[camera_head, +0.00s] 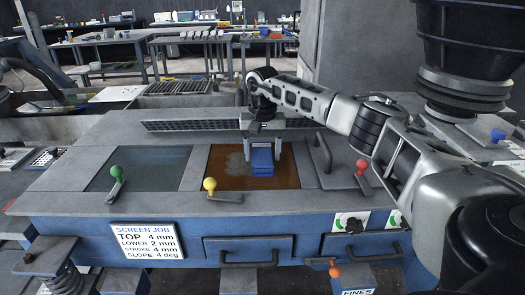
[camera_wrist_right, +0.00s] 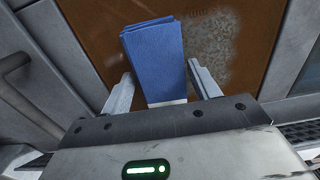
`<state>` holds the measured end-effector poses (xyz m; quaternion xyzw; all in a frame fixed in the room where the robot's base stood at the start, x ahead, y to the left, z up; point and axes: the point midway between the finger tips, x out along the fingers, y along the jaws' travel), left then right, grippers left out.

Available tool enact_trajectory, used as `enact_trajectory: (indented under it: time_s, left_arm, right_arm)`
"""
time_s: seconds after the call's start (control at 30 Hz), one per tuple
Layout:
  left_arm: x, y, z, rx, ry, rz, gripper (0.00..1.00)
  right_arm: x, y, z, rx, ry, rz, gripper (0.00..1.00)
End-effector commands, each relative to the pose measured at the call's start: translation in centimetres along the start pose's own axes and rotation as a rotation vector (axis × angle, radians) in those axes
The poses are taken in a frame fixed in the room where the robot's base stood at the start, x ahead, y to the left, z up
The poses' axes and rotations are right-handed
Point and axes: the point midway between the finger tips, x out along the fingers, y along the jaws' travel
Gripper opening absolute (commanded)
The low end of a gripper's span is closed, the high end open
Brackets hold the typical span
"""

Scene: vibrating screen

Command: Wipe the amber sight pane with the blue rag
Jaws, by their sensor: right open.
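The amber sight pane (camera_head: 225,178) is set in the top of the grey machine, with a pale dusty patch on its upper left part in the head view. In the right wrist view the pane (camera_wrist_right: 105,35) shows the patch to the right of the rag. The blue rag (camera_head: 262,162) is a folded block lying over the pane. My right gripper (camera_head: 264,145) is over the rag. In the right wrist view the rag (camera_wrist_right: 155,55) lies between the two open fingers (camera_wrist_right: 165,85), with gaps on both sides. My left gripper is not in view.
A grey-green pane (camera_head: 140,168) lies left of the amber one. Knobbed levers in green (camera_head: 115,172), yellow (camera_head: 210,185) and red (camera_head: 361,166) stand along the front edge. A curved handle (camera_head: 322,152) rises right of the pane. A slotted grille (camera_head: 195,125) lies behind.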

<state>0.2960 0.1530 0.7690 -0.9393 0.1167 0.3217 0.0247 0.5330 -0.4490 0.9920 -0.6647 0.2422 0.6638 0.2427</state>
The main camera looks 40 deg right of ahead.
Motion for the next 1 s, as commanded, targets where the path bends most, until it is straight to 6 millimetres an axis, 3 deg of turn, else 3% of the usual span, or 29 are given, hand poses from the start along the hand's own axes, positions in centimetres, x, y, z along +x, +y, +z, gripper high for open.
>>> enact_trajectory:
  time_s: [0.17, 0.27, 0.73, 1.0]
  left_arm:
    - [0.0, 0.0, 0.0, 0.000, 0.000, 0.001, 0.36]
    - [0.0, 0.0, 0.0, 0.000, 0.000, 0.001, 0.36]
    - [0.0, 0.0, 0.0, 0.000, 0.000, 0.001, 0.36]
    - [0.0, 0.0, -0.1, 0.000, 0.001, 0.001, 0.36]
  right_arm:
    - [0.1, 0.0, 0.0, 0.000, 0.000, 0.000, 0.59]
    - [0.1, 0.0, 0.0, 0.000, 0.000, 0.000, 0.31]
    - [0.1, -0.2, 0.0, 0.000, 0.000, 0.000, 0.31]
    - [0.3, -2.8, 0.0, -0.001, 0.000, 0.001, 0.31]
